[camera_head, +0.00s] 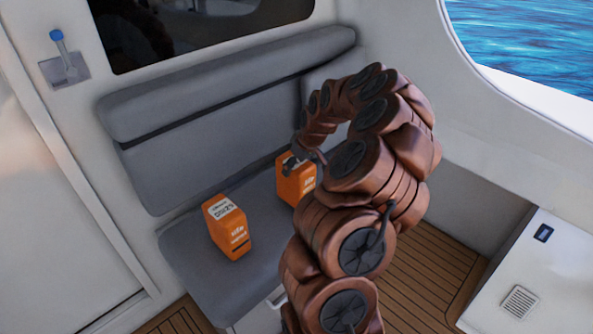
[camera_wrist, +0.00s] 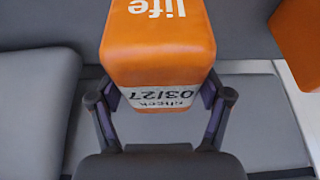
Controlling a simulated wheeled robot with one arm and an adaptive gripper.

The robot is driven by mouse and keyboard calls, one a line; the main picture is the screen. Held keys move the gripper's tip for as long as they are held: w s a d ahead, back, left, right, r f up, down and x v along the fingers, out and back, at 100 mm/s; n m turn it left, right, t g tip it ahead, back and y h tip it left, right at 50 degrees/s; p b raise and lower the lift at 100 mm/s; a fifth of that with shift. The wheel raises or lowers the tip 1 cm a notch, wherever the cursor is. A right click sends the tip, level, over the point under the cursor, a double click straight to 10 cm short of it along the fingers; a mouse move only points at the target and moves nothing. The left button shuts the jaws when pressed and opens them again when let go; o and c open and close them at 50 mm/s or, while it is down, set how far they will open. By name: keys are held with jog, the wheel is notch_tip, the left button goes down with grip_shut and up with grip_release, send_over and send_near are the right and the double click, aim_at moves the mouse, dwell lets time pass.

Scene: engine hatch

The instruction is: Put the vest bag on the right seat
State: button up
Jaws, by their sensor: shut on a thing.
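My gripper (camera_wrist: 160,95) is shut on an orange vest bag (camera_wrist: 160,50), with one finger on each side of it. The bag's "life" and "check 03/27" print shows in the wrist view. In the head view this bag (camera_head: 290,187) is at the right part of the grey bench seat (camera_head: 185,248), partly hidden by my arm. I cannot tell whether it touches the cushion. My gripper (camera_head: 298,160) is at its upper end, mostly hidden there. A second orange bag (camera_head: 227,228) stands on the seat to the left, and its edge shows in the wrist view (camera_wrist: 299,40).
The grey backrest (camera_head: 200,130) runs along the wall behind the seat. A white box (camera_head: 540,280) stands at the lower right, with wooden floor (camera_head: 430,285) beside it. A blue-knobbed lever (camera_head: 60,55) is on the wall at the left.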

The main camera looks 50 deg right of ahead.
jog(key=shift+f+p, duration=0.3)
jog(key=shift+f, duration=1.05)
jog(key=o, duration=1.8)
jog(key=shift+c, duration=0.2)
